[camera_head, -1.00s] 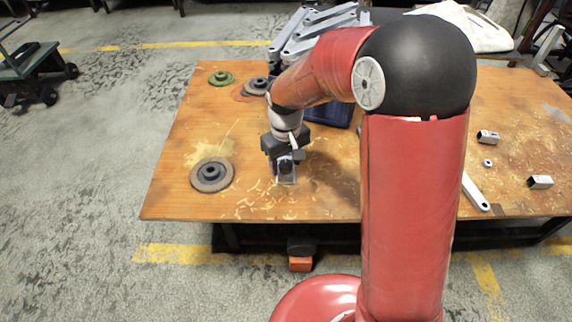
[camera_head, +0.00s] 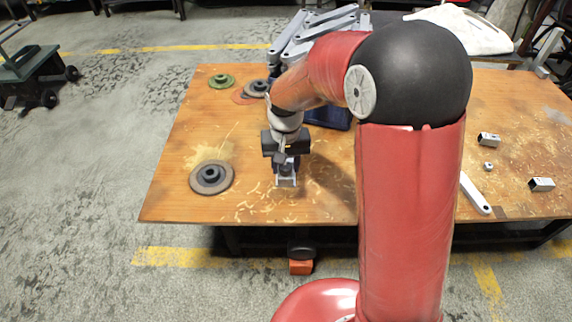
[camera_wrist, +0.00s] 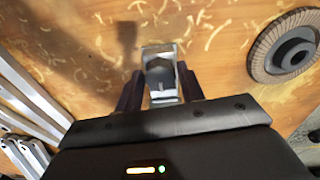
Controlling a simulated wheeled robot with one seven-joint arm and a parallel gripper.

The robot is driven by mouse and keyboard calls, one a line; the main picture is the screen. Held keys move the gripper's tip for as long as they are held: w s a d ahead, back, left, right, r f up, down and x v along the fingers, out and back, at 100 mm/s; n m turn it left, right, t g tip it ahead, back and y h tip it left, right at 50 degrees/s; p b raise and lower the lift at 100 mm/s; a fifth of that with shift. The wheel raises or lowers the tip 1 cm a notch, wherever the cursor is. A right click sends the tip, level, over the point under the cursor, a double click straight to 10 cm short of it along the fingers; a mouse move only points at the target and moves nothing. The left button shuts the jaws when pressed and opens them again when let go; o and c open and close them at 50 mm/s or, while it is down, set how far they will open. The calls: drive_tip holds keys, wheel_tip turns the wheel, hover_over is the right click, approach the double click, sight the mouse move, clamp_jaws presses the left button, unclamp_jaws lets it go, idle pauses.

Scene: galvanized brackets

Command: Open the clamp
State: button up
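The clamp (camera_head: 286,182) is a small silver metal piece with a dark part on top. It stands on the wooden table near its front edge, left of my arm. My gripper (camera_head: 285,162) points down right over it and hides much of it. In the wrist view the clamp (camera_wrist: 162,75) shows between the two dark fingers of my gripper (camera_wrist: 160,88). The fingers stand apart, one on each side of it. Whether either finger touches it is not clear.
A grinding disc (camera_head: 211,177) lies left of the clamp, with a green disc (camera_head: 221,81) and another disc (camera_head: 256,88) farther back. Small metal parts (camera_head: 489,139) lie at right.

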drive_tip(key=c, duration=0.5)
drive_tip(key=shift+c, duration=0.2)
